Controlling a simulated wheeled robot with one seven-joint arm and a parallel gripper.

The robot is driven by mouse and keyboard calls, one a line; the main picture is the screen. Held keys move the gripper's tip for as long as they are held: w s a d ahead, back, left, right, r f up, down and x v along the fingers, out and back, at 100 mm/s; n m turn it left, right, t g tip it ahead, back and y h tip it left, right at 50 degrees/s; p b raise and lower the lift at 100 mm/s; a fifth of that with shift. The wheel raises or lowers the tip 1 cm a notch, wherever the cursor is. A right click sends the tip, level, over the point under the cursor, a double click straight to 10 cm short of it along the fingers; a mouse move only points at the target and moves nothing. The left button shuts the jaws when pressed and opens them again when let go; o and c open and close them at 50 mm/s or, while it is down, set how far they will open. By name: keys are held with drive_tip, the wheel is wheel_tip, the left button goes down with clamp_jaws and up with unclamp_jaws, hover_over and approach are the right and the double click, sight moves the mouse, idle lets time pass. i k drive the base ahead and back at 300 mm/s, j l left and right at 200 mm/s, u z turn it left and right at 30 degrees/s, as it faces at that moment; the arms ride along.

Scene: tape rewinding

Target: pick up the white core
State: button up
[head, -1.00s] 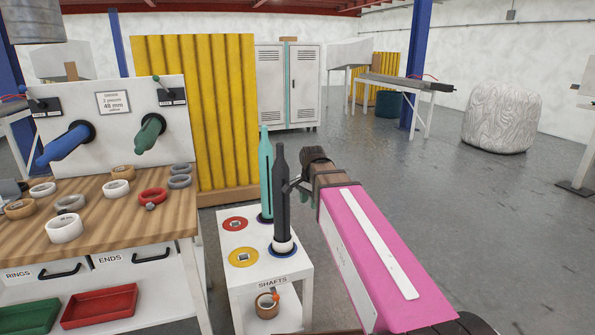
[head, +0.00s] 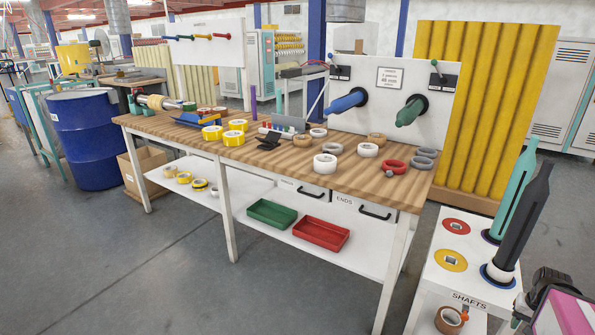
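A white core (head: 325,164), a short thick ring, lies flat near the front edge of the wooden workbench (head: 290,171). A second white ring (head: 368,150) lies behind it to the right, and a smaller pale ring (head: 318,132) lies further back. Another white ring (head: 500,273) sits around the foot of the dark shaft (head: 524,220). My gripper's dark end (head: 545,283) is at the lower right edge, close to the dark shaft and well right of the bench rings. Its fingertips are not clear, so I cannot tell whether it is open or shut.
Grey rings (head: 424,155), a red ring (head: 393,167), a tan ring (head: 377,139) and yellow rolls (head: 233,138) share the bench. Blue (head: 350,101) and green (head: 410,112) spindles jut over it. The shafts stand on a white cart (head: 437,283). Floor in front is clear.

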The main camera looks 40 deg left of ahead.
sight(325, 164)
drive_tip(key=u, duration=0.4)
drive_tip(key=k+u, duration=0.1)
drive_tip(key=u, duration=0.7)
drive_tip(key=k+u, duration=0.1)
drive_tip(key=u, duration=0.35)
drive_tip(key=i+j+z, duration=0.2)
drive_tip(key=k+j, duration=0.1)
